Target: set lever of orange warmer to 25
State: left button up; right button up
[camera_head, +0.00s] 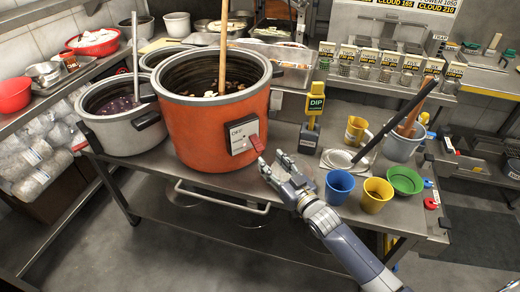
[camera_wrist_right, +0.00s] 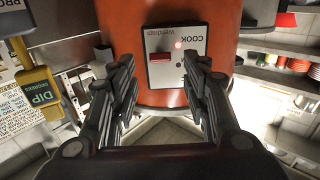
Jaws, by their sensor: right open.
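The orange warmer (camera_head: 205,130) is a large round pot with dark contents and a wooden ladle handle standing in it. Its light control plate (camera_head: 243,135) faces the front right and carries a red lever (camera_head: 256,144). In the right wrist view the plate (camera_wrist_right: 165,78) appears upside down with "COOK" on it, and the red lever (camera_wrist_right: 172,56) lies across it. My right gripper (camera_head: 270,162) is open just in front of and below the lever. Its spread fingers (camera_wrist_right: 147,60) show nothing between them but the warmer beyond. My left gripper is out of view.
A grey warmer (camera_head: 120,125) stands left of the orange one. The floor in front is clear.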

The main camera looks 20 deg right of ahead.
aim_at(261, 151)
jog(key=x, duration=0.7)
jog(key=shift+w+a, duration=0.1)
jog(key=shift+w, duration=0.3)
grip_shut()
